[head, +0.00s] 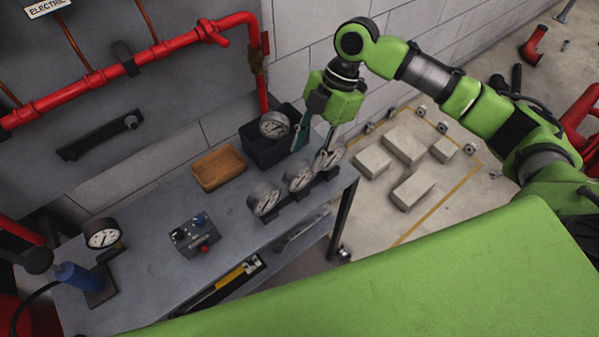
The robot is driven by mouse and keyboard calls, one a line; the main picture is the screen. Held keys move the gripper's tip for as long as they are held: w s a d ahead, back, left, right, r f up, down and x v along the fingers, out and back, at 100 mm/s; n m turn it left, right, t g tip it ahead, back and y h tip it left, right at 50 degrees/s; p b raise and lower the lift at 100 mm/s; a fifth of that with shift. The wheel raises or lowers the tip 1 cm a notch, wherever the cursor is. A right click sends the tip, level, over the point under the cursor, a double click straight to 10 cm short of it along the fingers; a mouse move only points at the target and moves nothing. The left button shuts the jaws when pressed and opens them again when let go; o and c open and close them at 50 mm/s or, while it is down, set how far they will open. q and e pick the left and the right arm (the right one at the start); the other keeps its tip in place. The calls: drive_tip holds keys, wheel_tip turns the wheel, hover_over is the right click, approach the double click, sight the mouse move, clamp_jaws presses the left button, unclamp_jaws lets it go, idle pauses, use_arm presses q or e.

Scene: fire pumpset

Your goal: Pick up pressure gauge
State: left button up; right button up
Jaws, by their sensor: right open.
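A row of round white-faced pressure gauges stands on a low dark rack on the grey bench: a near one (264,199), a middle one (297,176) and a far one (328,155) by the bench's right end. Another gauge (273,125) shows at the dark bin behind them. My right gripper (315,141) points down over the far end of the row, its fingers spread apart. One finger partly overlaps the far gauge in the picture; I cannot tell whether it touches. Nothing is visibly held. My left gripper is out of view.
The bench (145,205) also bears a wooden tray (218,168), the black bin (262,150), a small control box (194,236) and a gauge on a stand (103,234) at left. A red pipe (130,66) runs along the wall. Pale blocks (413,190) lie on the floor.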

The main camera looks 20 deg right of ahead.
sight(303, 165)
drive_tip(key=shift+w+a+f, duration=0.15)
drive_tip(key=shift+a+f, duration=0.05)
drive_tip(key=shift+f, duration=0.35)
drive_tip(key=shift+w+a+f, duration=0.1)
drive_tip(key=shift+a+f, duration=0.1)
drive_tip(key=shift+f, duration=0.3)
drive_tip(key=shift+s+p+x, duration=0.25)
drive_tip(key=shift+p+x, duration=0.45)
drive_tip(key=shift+x, duration=1.65)
drive_tip(key=shift+w+f, duration=0.1)
drive_tip(key=shift+f, duration=0.3)
drive_tip(key=shift+c, duration=0.8)
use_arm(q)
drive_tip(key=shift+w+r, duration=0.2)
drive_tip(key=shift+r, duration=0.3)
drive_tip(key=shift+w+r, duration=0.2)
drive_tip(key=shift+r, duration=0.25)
use_arm(e)
clamp_jaws()
